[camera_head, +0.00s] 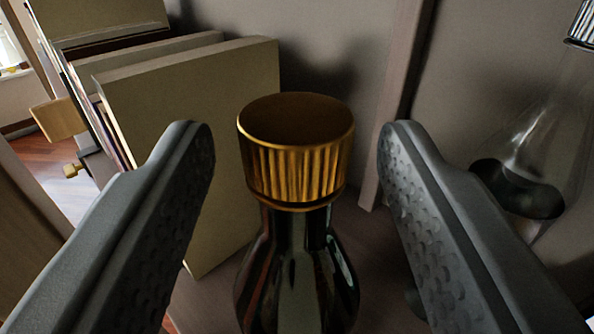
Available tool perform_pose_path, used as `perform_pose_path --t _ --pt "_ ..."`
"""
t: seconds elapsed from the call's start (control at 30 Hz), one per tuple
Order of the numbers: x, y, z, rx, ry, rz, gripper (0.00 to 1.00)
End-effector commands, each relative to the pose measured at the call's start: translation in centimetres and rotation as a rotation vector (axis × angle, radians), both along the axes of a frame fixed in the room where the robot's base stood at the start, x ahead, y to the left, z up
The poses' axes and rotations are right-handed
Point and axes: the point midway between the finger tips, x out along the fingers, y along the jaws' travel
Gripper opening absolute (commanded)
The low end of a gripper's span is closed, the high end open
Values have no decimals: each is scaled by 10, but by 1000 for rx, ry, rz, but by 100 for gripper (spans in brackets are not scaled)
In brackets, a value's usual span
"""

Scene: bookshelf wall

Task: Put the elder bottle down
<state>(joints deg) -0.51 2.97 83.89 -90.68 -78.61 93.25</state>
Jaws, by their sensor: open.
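A dark, glossy bottle with a ribbed gold cap, which I take to be the elder bottle (297,270), stands upright in the middle of the view. My gripper (294,140) is open, with one grey finger on each side of the bottle's cap and neck. Gaps show between both fingers and the cap, so neither finger touches it. The bottle's lower part is cut off by the bottom edge, so its base is hidden.
Several books (190,120) stand upright close behind and left of the bottle. A brown upright divider (395,95) rises behind the right finger. A clear glass vessel (560,120) with a silver top stands at the far right, partly behind that finger.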

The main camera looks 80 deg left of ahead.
Motion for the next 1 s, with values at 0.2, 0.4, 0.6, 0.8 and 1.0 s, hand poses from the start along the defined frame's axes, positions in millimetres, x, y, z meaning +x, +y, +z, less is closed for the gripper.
perform_pose_path --t 0.2,0.4,0.6,0.8,1.0 --pt "-3 -17 3 0 0 -2 49" --pt "-9 -54 3 0 0 -3 49" --pt "-16 -88 2 0 0 -3 49" --pt "-21 -110 2 0 0 -1 49" --pt "-23 -118 2 0 0 0 49"
